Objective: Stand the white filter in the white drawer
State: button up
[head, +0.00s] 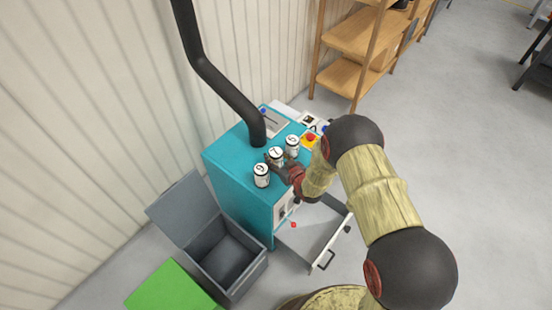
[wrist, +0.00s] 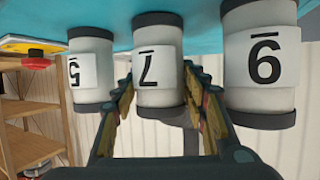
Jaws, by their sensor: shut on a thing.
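Three white filters with black ends and number labels stand in a row on a teal cabinet (head: 228,157). The middle filter, labelled 7 (wrist: 158,60), is between the fingers of my gripper (wrist: 160,105), which is shut on it; it also shows in the head view (head: 276,156).
A grey open-lidded bin (head: 232,262) and a green box (head: 168,289) stand left of the cabinet. A black pipe (head: 226,88) rises from the cabinet top. A red button on yellow (head: 310,138) sits behind the filters. A wooden shelf (head: 352,78) stands behind.

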jog(key=o, duration=0.8)
jog(key=shift+f, duration=0.15)
jog(key=shift+c, duration=0.2)
jog(key=shift+o, duration=0.9)
